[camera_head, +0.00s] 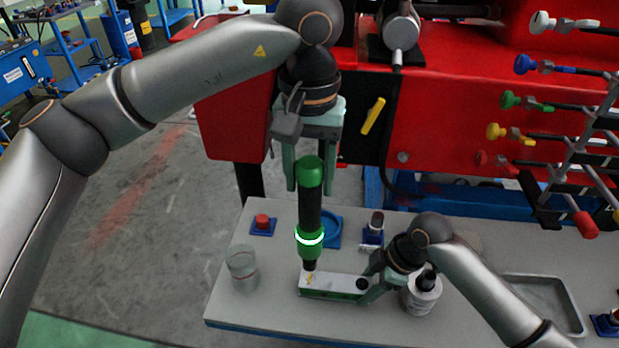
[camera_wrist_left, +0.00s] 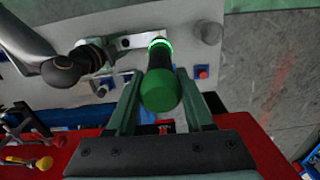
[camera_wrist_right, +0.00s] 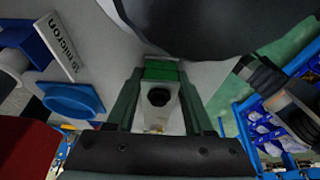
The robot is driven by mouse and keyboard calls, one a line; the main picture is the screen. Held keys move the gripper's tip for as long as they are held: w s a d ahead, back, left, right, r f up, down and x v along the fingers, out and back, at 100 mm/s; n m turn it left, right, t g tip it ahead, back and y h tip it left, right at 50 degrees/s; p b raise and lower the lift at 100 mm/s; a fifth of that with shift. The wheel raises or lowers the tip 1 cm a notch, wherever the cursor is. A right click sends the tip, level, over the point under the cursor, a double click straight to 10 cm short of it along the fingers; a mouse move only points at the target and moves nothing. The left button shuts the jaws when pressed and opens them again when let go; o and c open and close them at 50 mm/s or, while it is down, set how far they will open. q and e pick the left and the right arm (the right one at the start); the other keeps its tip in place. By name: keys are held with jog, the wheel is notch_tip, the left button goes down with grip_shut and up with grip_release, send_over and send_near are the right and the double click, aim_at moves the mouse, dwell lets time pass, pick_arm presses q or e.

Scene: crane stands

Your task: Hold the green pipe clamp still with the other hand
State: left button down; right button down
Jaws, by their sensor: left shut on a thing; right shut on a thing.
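The green pipe clamp (camera_head: 345,295) is a low green body under a pale plate with a dark bolt head at its right end. It appears to rest on the bench top. My right gripper (camera_head: 372,292) is shut on its right end; the right wrist view shows the clamp (camera_wrist_right: 160,108) between the fingers. My left gripper (camera_head: 309,178) is shut on the upper end of an upright green-and-black driver (camera_head: 308,215) with a lit ring. The driver's tip meets the clamp's left end; contact is hidden. The left wrist view shows the driver's green end (camera_wrist_left: 160,92) between the fingers.
A glass jar (camera_head: 242,268) stands left of the clamp. A red button (camera_head: 262,221), a blue round dish (camera_head: 328,230) and a bottle (camera_head: 423,292) are nearby. A metal tray (camera_head: 545,290) lies at right. A rack with coloured handles rises at far right.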

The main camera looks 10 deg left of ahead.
pick_arm(q)
jog(key=shift+r, duration=0.1)
pick_arm(e)
jog(key=shift+c, duration=1)
grip_release()
jog(key=shift+r, duration=0.15)
jog(key=v, duration=1.1)
jog(key=shift+d+r, duration=0.25)
jog(key=shift+r, duration=0.1)
